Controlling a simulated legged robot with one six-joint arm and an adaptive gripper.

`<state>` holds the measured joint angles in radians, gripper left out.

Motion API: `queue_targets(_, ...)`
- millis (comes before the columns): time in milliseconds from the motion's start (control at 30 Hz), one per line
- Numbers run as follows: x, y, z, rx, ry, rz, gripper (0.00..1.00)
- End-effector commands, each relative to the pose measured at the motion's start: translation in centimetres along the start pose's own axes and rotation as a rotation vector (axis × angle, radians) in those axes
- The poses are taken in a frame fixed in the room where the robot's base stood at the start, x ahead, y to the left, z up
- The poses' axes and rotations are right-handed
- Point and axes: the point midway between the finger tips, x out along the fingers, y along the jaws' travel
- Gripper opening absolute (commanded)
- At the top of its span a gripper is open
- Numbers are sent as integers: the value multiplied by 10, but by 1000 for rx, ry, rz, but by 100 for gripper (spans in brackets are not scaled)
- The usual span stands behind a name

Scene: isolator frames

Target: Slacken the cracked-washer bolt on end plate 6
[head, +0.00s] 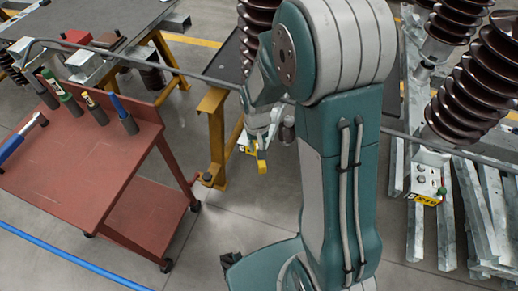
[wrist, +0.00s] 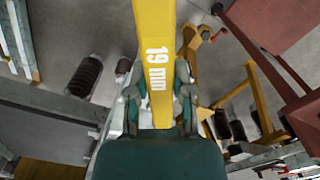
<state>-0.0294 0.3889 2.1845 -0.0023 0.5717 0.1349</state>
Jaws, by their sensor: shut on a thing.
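My gripper (wrist: 157,108) is shut on a yellow tool (wrist: 155,60) marked "19 mm", its two fingers on either side of the handle. In the head view my gripper (head: 257,138) hangs beyond my arm, and the short yellow part of the tool (head: 261,165) shows below it, over the floor and apart from other things. A pale end plate (head: 431,173) with dark bolt heads, a yellow label and red and green parts is at the right, under a brown insulator. Its number is too small to read. I cannot make out a cracked washer.
A red tool cart (head: 70,175) at the left carries several upright handled tools and a blue-handled tool (head: 22,140). A yellow stand (head: 214,125) is left of my gripper. Brown insulators (head: 470,95) and grey steel frames (head: 485,210) fill the right. Floor between is clear.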

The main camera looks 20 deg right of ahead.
Motion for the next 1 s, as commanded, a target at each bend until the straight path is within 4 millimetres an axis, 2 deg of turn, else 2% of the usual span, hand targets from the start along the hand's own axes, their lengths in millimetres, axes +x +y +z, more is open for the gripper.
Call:
queue_targets(33, -8, 0, 0, 0, 3, -1, 0)
queue_targets(133, -11, 0, 0, 0, 0, -2, 0)
queue_targets(600, 26, 0, 1, -1, -4, -1, 0)
queue_targets(1000, 24, 1, 1, -1, 0, -2, 0)
